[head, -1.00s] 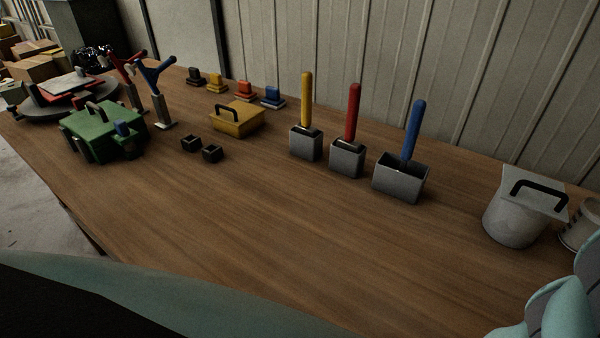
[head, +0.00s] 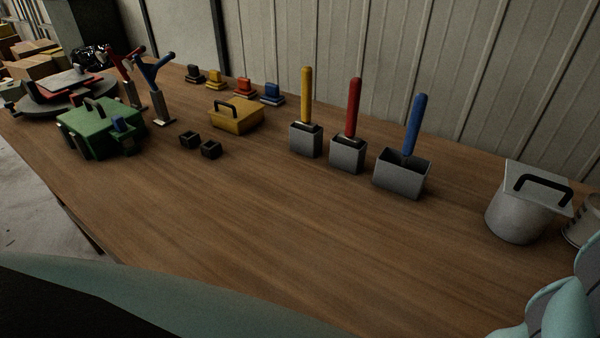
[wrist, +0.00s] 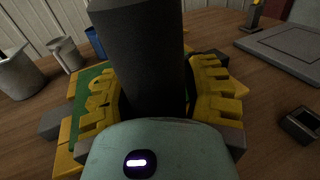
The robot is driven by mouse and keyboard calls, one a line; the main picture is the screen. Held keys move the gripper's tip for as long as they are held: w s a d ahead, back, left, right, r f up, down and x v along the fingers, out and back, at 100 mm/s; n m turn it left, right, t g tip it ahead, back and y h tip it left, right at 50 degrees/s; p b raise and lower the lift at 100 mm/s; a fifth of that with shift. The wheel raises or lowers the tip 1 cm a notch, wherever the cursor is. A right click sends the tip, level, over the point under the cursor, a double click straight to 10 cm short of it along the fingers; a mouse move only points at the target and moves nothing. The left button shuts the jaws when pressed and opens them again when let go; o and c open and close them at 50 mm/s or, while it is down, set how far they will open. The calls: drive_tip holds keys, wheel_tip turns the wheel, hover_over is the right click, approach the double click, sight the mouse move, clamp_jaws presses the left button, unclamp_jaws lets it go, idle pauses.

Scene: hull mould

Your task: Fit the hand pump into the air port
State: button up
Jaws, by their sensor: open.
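I cannot pick out for certain which thing is the hand pump or the air port. A red-handled tool (head: 128,82) and a blue-handled tool (head: 155,90), each with a forked top and grey foot, stand at the left in the head view. In the wrist view my gripper (wrist: 155,95) is open, with yellow ridged parts on both sides of a thick dark upright column (wrist: 145,60). Whether the column is touched is unclear. A green surface (wrist: 95,92) shows behind the left yellow part. A small black open box (wrist: 300,124) lies to the right.
Three grey boxes with a yellow handle (head: 306,100), a red handle (head: 352,110) and a blue handle (head: 413,125) stand mid-table. A green case (head: 95,130), a yellow case (head: 238,118) and a grey bucket (head: 515,215) stand around them. The front tabletop is clear.

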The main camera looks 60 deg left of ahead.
drive_tip(key=shift+o, duration=0.3)
drive_tip(key=shift+s, duration=0.1)
drive_tip(key=s, duration=1.1)
drive_tip(key=shift+s, duration=0.4)
drive_tip(key=shift+r, duration=0.15)
